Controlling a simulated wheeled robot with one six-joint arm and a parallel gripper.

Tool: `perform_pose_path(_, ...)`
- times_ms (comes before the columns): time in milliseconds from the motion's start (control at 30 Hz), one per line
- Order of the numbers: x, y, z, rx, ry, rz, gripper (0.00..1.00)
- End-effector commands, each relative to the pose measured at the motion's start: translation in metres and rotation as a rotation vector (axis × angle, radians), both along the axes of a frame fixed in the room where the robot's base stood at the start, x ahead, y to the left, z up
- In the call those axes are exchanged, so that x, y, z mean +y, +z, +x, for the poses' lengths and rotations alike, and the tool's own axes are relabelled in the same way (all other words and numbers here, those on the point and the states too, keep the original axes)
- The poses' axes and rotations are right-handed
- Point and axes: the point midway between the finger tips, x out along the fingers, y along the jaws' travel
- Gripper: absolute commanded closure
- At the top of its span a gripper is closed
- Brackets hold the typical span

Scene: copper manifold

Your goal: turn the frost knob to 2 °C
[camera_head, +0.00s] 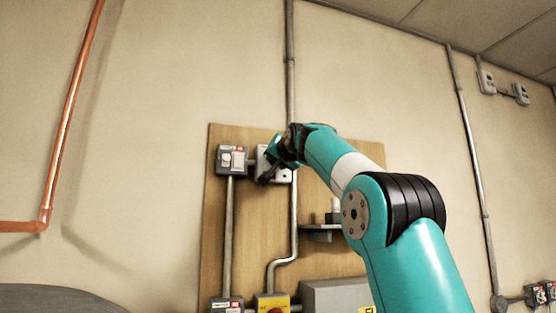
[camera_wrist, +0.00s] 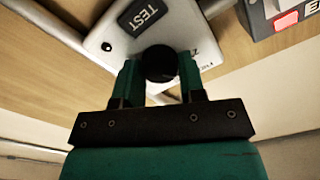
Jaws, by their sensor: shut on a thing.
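The frost knob (camera_wrist: 160,62) shows in the wrist view as a round black knob on a pale grey box (camera_wrist: 105,47). My gripper (camera_wrist: 159,75) has its two teal fingers on either side of the knob and is shut on it. The knob's pointer and scale cannot be read, so its setting cannot be told. In the head view my gripper (camera_head: 272,166) is at the grey box (camera_head: 286,176) on the wooden board, and the arm hides the knob and most of the box front.
A black TEST label (camera_wrist: 143,16) is on the box beside the knob. A grey switch box (camera_head: 232,159) is left of it on the wooden board (camera_head: 213,245). A shelf (camera_head: 318,236), a yellow switch (camera_head: 272,304) and metal conduits (camera_head: 228,240) are below.

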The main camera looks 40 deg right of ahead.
Motion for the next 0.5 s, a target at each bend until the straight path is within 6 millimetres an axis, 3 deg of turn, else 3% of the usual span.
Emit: perform_pose_path(500,-0.0006,0.0004,-0.0001,0.14,-0.001,-0.289,0.87)
